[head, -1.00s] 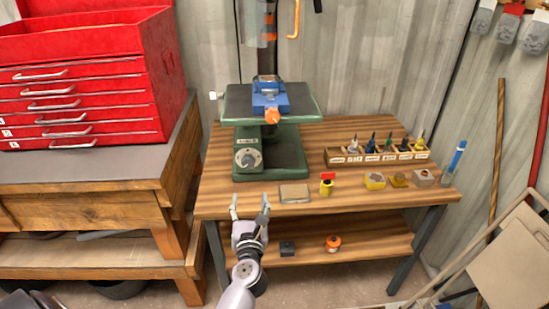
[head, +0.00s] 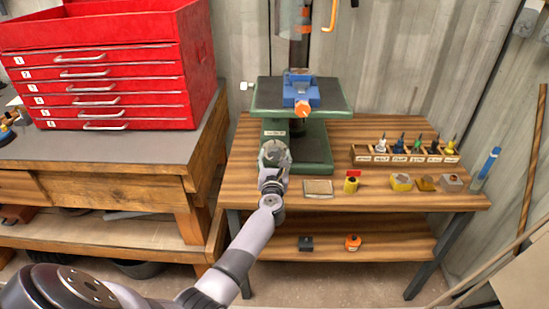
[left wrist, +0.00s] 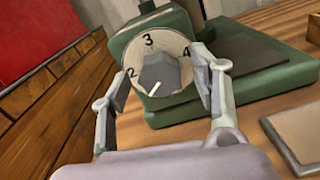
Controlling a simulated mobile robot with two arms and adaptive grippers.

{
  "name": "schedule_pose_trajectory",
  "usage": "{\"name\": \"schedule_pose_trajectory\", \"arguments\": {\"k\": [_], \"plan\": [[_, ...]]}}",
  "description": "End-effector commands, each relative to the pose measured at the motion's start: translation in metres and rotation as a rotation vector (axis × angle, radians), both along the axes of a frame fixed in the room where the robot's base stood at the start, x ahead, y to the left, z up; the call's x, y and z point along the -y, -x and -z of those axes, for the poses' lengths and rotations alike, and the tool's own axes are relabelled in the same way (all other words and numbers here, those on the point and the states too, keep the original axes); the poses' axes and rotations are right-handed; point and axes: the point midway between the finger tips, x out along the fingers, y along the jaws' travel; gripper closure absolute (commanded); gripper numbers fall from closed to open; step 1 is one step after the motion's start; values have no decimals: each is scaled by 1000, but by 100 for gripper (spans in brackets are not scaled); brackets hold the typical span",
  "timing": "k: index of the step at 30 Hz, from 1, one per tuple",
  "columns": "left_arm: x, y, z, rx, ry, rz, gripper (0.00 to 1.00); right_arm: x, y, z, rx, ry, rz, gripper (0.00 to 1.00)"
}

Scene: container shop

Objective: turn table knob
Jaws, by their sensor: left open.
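The table knob (left wrist: 160,73) is a grey faceted knob on a round pale dial marked 2, 3 and 4, on the front of a green machine base (left wrist: 240,70). A white mark on the knob points down and left, below the 2. My left gripper (left wrist: 168,74) is open, with one finger on each side of the dial; I cannot tell whether they touch it. In the head view my left gripper (head: 273,157) is at the dial and partly covers it. The machine's table (head: 330,95) carries a blue vise (head: 299,91). My right gripper is out of view.
The wooden bench (head: 340,208) holds a flat block (head: 318,188), small yellow parts (head: 401,182) and a rack of bottles (head: 375,155) right of the machine. A red tool chest (head: 110,75) stands at the left. The bench's front strip is fairly clear.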

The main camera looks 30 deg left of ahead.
Motion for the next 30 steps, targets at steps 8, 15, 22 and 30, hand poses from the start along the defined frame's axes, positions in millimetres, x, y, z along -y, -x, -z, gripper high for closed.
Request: {"name": "schedule_pose_trajectory", "arguments": {"k": [8,15,22,30], "plan": [[-4,-6,0,0,0,0,44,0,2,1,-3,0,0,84],[-4,-6,0,0,0,0,51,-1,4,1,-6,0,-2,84],[-4,-6,0,0,0,0,66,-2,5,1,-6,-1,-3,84],[-4,-6,0,0,0,0,84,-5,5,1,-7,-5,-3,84]]}}
